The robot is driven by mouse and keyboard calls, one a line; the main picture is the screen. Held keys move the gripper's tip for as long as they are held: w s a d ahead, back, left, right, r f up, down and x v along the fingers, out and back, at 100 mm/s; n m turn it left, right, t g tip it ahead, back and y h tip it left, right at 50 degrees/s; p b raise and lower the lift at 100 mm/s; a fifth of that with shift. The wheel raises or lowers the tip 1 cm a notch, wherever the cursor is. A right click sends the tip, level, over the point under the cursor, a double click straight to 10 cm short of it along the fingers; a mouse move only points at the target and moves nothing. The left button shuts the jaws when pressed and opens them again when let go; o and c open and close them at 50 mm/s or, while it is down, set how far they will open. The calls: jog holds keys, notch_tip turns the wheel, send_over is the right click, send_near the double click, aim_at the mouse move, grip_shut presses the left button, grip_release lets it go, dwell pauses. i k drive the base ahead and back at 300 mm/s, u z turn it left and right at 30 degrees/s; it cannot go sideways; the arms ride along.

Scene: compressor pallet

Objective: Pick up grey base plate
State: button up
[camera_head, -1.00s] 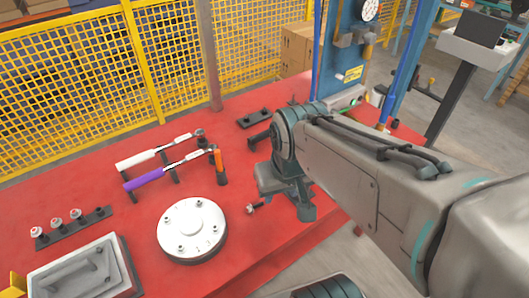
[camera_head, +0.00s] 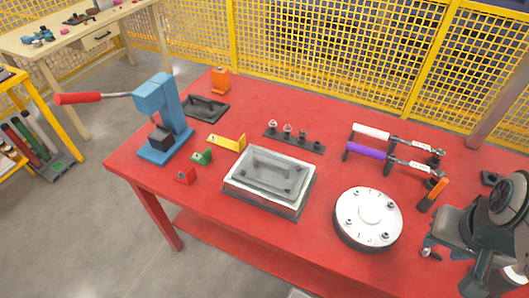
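A grey rectangular plate (camera_head: 258,186) sits left of the middle of the red table. A smaller raised grey part with a handle-like bar (camera_head: 272,170) lies on top of it, and a dark edge shows underneath.
On the red table (camera_head: 330,108), a round white flange (camera_head: 368,218) stands between plate and gripper. Purple (camera_head: 366,151) and white-handled tools lie behind it. A bolt rack (camera_head: 293,142) is behind the plate. A blue press (camera_head: 160,115) with red handle stands left. Yellow fence runs behind.

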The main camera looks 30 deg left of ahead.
aim_at(266, 171)
jog(key=u, duration=1.5)
jog(key=k, duration=0.5)
jog(key=u, duration=1.4)
jog(key=i, duration=2.1)
jog(key=z, duration=3.05)
